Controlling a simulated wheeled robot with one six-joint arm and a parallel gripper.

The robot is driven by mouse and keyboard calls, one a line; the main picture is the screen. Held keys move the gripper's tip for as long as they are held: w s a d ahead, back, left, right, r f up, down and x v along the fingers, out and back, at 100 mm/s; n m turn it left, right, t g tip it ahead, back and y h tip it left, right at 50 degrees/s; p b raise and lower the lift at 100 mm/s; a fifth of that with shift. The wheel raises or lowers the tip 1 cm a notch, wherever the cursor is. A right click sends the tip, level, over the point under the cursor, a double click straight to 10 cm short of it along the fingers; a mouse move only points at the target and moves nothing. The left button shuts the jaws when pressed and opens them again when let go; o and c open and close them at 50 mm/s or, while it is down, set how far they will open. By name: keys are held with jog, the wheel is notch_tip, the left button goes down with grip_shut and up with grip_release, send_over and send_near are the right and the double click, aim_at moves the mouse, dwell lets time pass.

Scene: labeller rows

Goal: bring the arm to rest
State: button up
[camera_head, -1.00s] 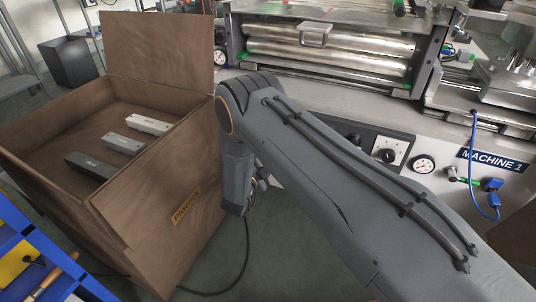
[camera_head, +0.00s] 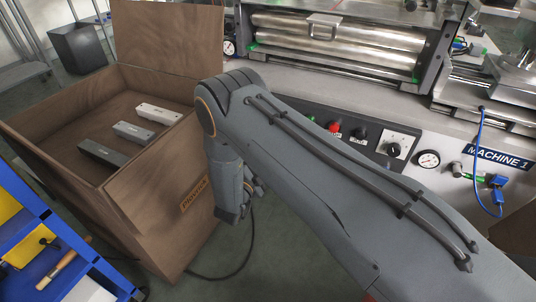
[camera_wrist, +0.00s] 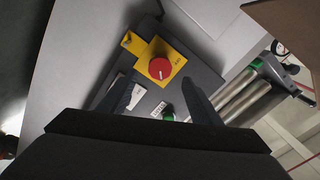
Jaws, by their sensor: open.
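My arm reaches from the lower right of the head view and bends down at its elbow, in front of the machine. In the wrist view my gripper (camera_wrist: 160,98) shows two dark fingers standing well apart with nothing between them. Beyond the fingers is a dark panel with a red knob (camera_wrist: 159,68) on a yellow plate.
An open brown box (camera_head: 150,225) stands left of my arm, with several bars in it, including a white bar (camera_head: 158,114). A blue rack (camera_head: 50,240) is at the lower left. The machine (camera_head: 300,85) with rollers, gauges and a blue cable fills the back and right.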

dwell(0.3)
jog(key=w+a+r+n+g+y, duration=0.35)
jog(key=a+r+n+y, duration=0.2)
jog(key=a+r, duration=0.3)
jog(key=s+r+n+g+y, duration=0.4)
jog(key=s+r+n+g, duration=0.25)
jog(key=s+r, duration=0.55)
jog(key=s+d+r+n+g+h, duration=0.1)
jog(key=s+d+r+n+g, duration=0.15)
jog(key=s+d, duration=0.5)
jog(key=s+d+r+n+g+h, duration=0.1)
jog(key=s+d+r+n+g, duration=0.25)
jog(key=s, duration=0.75)
jog(key=s+d+r+n+g+h, duration=0.15)
jog(key=s+d+n, duration=0.25)
jog(key=s+d, duration=0.5)
jog(key=d+r+m+p, duration=0.3)
jog(key=d+r+p, duration=0.4)
jog(key=r+p, duration=0.3)
jog(key=s+d+r+m+p, duration=0.1)
jog(key=d+r+m+p, duration=0.1)
jog(key=d+r+p, duration=0.6)
jog(key=shift+s+d+r+m+p, duration=0.3)
jog(key=shift+r+p, duration=0.9)
jog(key=shift+p, duration=2.35)
